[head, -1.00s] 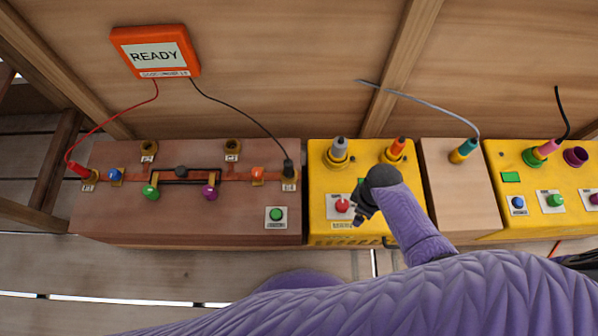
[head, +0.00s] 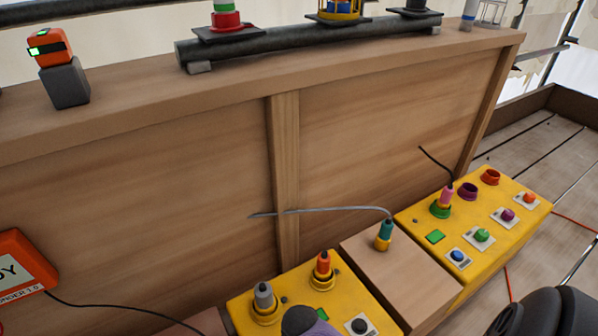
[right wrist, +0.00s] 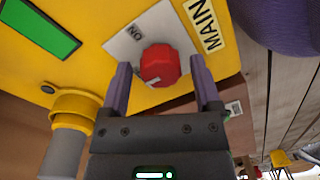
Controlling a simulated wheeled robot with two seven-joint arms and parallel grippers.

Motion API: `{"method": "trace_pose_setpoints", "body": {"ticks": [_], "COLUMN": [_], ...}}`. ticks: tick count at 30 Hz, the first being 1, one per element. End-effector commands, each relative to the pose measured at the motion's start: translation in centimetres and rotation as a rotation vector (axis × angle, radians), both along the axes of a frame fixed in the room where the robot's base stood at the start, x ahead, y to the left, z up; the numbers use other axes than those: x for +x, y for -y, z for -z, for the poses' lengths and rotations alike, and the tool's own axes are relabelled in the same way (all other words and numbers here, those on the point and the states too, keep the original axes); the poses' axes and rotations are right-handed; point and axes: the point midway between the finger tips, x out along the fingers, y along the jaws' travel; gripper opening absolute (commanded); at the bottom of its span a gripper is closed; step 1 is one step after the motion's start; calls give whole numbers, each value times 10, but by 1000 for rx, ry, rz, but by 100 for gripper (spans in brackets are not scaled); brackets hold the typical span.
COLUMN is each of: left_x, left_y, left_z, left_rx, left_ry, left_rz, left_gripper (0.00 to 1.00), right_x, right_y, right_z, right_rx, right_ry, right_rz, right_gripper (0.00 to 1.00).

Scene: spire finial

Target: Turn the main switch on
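The main switch is a red knob (right wrist: 161,65) on a white plate, seen in the right wrist view. It sits on a yellow box (right wrist: 95,75), beside a "MAIN" label (right wrist: 211,25). "ON" is printed on the plate; a pale mark shows on the knob's lower edge, on the side away from that word. My right gripper (right wrist: 160,62) is open, one finger on each side of the knob, with visible gaps. My left gripper is in neither current view.
A grey plug (head: 264,297) and an orange plug (head: 323,266) stand up from the yellow box. A black knob (head: 360,325) is beside my wrist. A wooden block (head: 400,270) and a second yellow box (head: 475,225) lie to the right. A wooden panel rises behind.

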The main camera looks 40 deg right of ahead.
Motion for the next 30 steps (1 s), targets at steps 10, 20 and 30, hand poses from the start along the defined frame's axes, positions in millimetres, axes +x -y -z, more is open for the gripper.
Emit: {"method": "trace_pose_setpoints", "body": {"ticks": [10,20,30], "left_x": [0,-6,2], "left_y": [0,-1,0], "left_z": [0,-4,-17], "left_rx": [0,1,-1], "left_ry": [0,-4,19], "left_rz": [0,1,0], "left_gripper": [83,83,83], "right_x": [0,-1,-1], "right_y": [0,0,0], "right_z": [0,-1,-3], "right_rx": [0,-1,0], "right_ry": [-1,-2,-1], "right_rz": [0,39,276], "right_gripper": [4,0,0]}}
